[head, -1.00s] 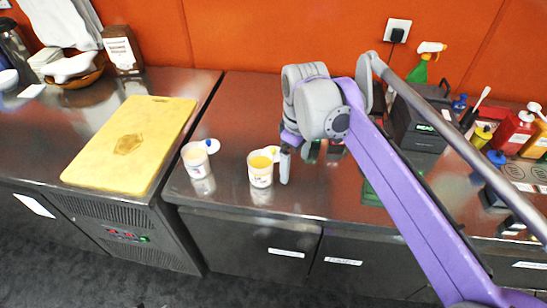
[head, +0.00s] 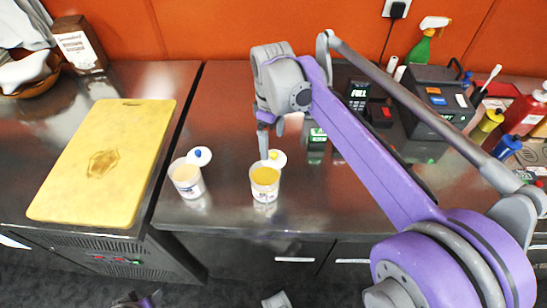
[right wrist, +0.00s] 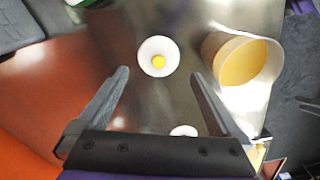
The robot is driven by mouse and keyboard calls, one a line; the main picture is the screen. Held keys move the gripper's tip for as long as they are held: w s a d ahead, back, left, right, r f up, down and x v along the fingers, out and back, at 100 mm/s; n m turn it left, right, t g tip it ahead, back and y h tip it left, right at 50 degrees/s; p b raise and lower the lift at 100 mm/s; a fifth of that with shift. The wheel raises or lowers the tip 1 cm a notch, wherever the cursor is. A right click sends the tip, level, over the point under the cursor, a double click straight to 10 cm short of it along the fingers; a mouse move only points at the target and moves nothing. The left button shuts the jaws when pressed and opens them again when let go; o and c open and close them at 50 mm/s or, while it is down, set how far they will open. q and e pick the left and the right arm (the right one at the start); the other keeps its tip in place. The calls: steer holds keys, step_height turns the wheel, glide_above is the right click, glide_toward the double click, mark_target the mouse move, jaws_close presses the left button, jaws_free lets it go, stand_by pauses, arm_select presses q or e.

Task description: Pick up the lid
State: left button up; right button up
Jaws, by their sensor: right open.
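A white lid with a yellow knob (head: 277,158) lies on the steel counter just behind a tub of yellow contents (head: 265,183). In the right wrist view, this lid (right wrist: 158,57) lies flat beyond my fingertips, beside the yellow tub (right wrist: 240,62). A second white lid with a blue knob (head: 199,156) lies behind a tub of pale contents (head: 187,180), to the left. My right gripper (head: 271,134) is open and empty, above the counter behind the yellow-knobbed lid. In the right wrist view its fingers (right wrist: 160,83) are spread wide.
A yellow cutting board (head: 105,160) lies on the left counter. A dark device (head: 435,100), a green spray bottle (head: 420,48) and several coloured bottles stand at the right. An orange wall closes the back. Bare counter lies right of the yellow tub.

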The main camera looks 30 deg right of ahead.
mark_target(274, 154)
steer(key=f, duration=0.5)
steer(key=shift+d+f+b, duration=0.2)
steer(key=shift+b, duration=0.2)
steer(key=c, duration=1.2)
